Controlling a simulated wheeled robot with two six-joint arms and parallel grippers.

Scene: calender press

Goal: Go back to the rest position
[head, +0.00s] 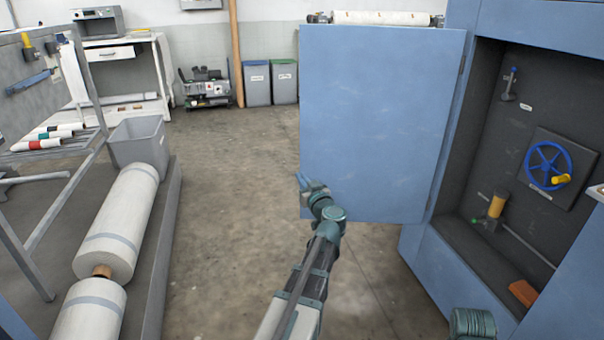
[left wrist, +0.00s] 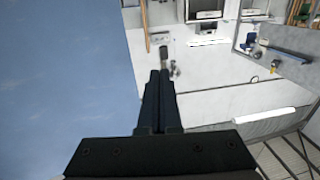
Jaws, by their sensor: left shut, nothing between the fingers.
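My left gripper (head: 302,183) is shut and empty, at the lower left edge of the open blue cabinet door (head: 385,115). I cannot tell whether it touches the door. In the left wrist view its two dark fingers (left wrist: 159,90) are together, with the blue door (left wrist: 70,70) to their left. My left arm reaches forward from the bottom of the head view. A short part of my right arm shows at the bottom right, and its gripper is out of the picture.
The open press cabinet at the right holds a blue handwheel (head: 547,165) and an orange block (head: 523,292). White rolls (head: 118,225) and a grey bin (head: 139,148) stand at the left. Two bins (head: 257,82) stand at the back. The floor (head: 235,200) between is clear.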

